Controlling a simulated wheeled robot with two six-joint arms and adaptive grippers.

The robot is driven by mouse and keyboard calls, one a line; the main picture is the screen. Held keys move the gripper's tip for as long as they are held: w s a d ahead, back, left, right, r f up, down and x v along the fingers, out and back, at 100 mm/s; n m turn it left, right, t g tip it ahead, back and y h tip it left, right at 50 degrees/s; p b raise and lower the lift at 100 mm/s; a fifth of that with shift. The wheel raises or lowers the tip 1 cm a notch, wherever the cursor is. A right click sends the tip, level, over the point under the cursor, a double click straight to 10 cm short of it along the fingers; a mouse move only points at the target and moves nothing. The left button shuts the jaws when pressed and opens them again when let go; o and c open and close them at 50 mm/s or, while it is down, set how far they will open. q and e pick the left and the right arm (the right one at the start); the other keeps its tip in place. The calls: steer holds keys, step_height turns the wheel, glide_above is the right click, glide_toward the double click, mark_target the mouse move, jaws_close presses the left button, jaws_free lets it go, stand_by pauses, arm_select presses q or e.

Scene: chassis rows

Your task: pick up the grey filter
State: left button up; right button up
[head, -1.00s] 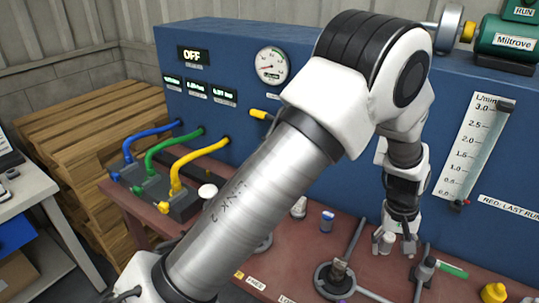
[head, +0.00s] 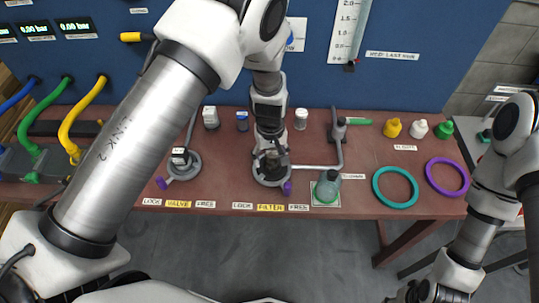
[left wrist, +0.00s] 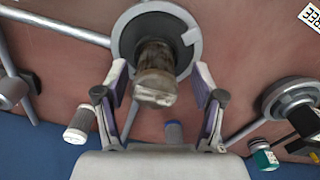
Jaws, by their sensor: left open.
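The grey filter (left wrist: 155,72) is a dull, dark grey-brown cylinder standing in a round grey mount (head: 272,181) with a purple lever tab (head: 287,188). In the head view my left gripper (head: 270,142) is directly above the filter and hides much of it. In the left wrist view the left gripper (left wrist: 160,84) is open, with one finger on each side of the filter's near end and gaps visible. My right gripper (head: 418,292) is low at the lower right edge, partly cut off; its fingers are unclear.
A valve mount (head: 182,165) stands to the left. Small containers, including a white one (head: 301,118), stand behind. The blue panel (head: 200,75) rises behind.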

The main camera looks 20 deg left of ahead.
mark_target(272, 153)
arm_select(q)
steer(key=shift+f, duration=0.45)
steer(key=shift+d+f, duration=0.1)
steer(key=shift+d, duration=0.2)
steer(key=c, duration=1)
steer(key=shift+a, duration=0.15)
steer(key=shift+c, duration=1.2)
step_height(272, 153, up, 9)
steer(key=shift+r+b, duration=0.2)
steer(key=shift+b, duration=0.85)
steer(key=shift+r, duration=0.4)
steer(key=shift+w, duration=0.1)
